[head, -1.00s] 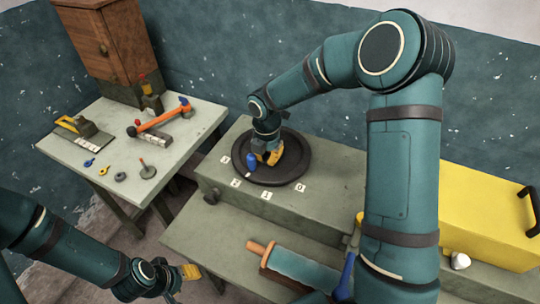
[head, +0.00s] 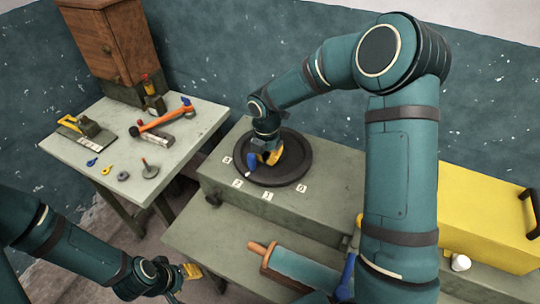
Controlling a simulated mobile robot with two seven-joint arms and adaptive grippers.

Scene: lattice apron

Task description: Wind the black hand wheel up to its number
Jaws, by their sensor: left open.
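The black hand wheel (head: 297,170) lies flat on top of a grey-green box. A small blue handle (head: 252,161) shows near the wheel's left side. White number tags 3 (head: 227,160), 2 (head: 237,183), 1 (head: 268,197) and 0 (head: 301,188) run along the wheel's left and front. My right gripper (head: 270,157) points down over the wheel, its yellow fingertips beside the blue handle. I cannot tell whether it grips anything. My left gripper (head: 191,271) is open and empty, low in front of the bench.
A grey table (head: 180,143) at left carries an orange-handled hammer (head: 160,121), a trowel and small parts, with a wooden cabinet (head: 108,45) behind. A blue roll with a wooden handle (head: 300,268) lies on the lower bench. A yellow box (head: 487,205) stands at right.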

